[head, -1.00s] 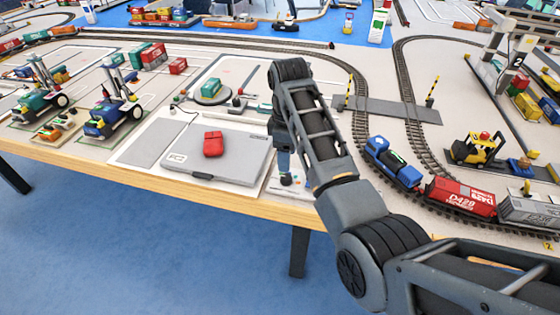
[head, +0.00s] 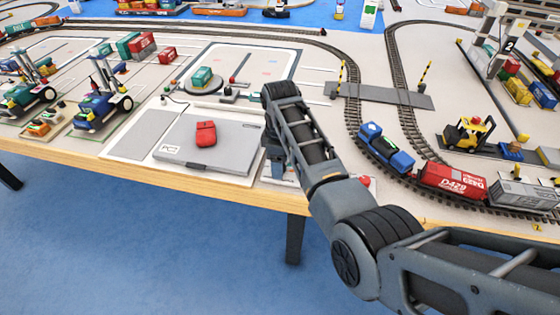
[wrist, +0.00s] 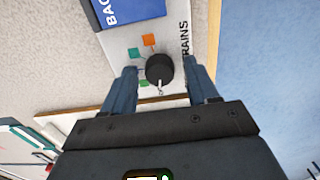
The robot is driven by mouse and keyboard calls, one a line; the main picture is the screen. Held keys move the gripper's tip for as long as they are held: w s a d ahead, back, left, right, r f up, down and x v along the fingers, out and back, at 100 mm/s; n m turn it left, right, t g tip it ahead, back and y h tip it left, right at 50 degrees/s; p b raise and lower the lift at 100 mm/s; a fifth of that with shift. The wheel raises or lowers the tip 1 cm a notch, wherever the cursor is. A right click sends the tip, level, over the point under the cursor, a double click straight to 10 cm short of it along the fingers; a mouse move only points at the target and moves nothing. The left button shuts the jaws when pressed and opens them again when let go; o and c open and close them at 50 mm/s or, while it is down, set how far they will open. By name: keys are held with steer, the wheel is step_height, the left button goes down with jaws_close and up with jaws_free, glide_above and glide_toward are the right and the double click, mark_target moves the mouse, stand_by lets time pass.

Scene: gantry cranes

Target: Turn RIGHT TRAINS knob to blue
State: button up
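In the wrist view, a round black knob (wrist: 160,68) sits on a white panel (wrist: 118,42) beside the printed word TRAINS. Its white pointer faces down in the picture, towards my palm. I cannot make out a blue mark by the knob. My gripper (wrist: 160,72) is open, one finger on each side of the knob, with a small gap showing on both sides. In the head view my arm hides the knob, near the table's front edge.
A blue block with white letters (wrist: 130,10) is beside the panel in the wrist view. In the head view a grey flat case (head: 180,148) with a red object (head: 205,133) lies left of my arm. Toy trains (head: 452,180) stand on track to the right.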

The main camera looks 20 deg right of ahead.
steer(key=c, duration=1)
steer(key=shift+m, duration=0.4)
steer(key=m+p, duration=0.1)
steer(key=m, duration=0.1)
steer(key=shift+r+m+p, duration=0.1)
steer(key=shift+m+p, duration=0.2)
steer(key=shift+m, duration=0.1)
steer(key=m+p, duration=0.1)
steer(key=m, duration=0.3)
steer(key=shift+m, duration=0.3)
steer(key=m, duration=0.3)
steer(key=shift+m+p, duration=0.3)
steer(key=shift+p, duration=0.1)
steer(key=shift+m, duration=2)
